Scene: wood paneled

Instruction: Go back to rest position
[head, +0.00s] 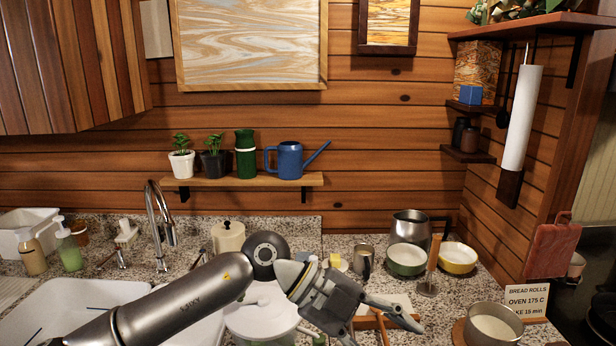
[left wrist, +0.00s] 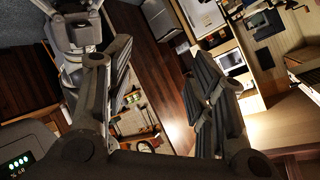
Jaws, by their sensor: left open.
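My left gripper (head: 382,322) reaches in from the lower left in the head view, above the counter. Its fingers are spread, with nothing seen between them. It also shows in the left wrist view (left wrist: 160,85), where the two dark fingers stand wide apart and the room lies tilted beyond them. A wooden-edged item on the counter is partly hidden behind the fingers. My right gripper is in neither view.
The granite counter (head: 335,243) holds a steel pot (head: 492,326), a green bowl (head: 406,262), a yellow bowl (head: 457,258) and a recipe sign (head: 526,300). A sink with a tall faucet (head: 160,225) is at left. A shelf (head: 245,181) holds plants and a blue watering can (head: 290,160).

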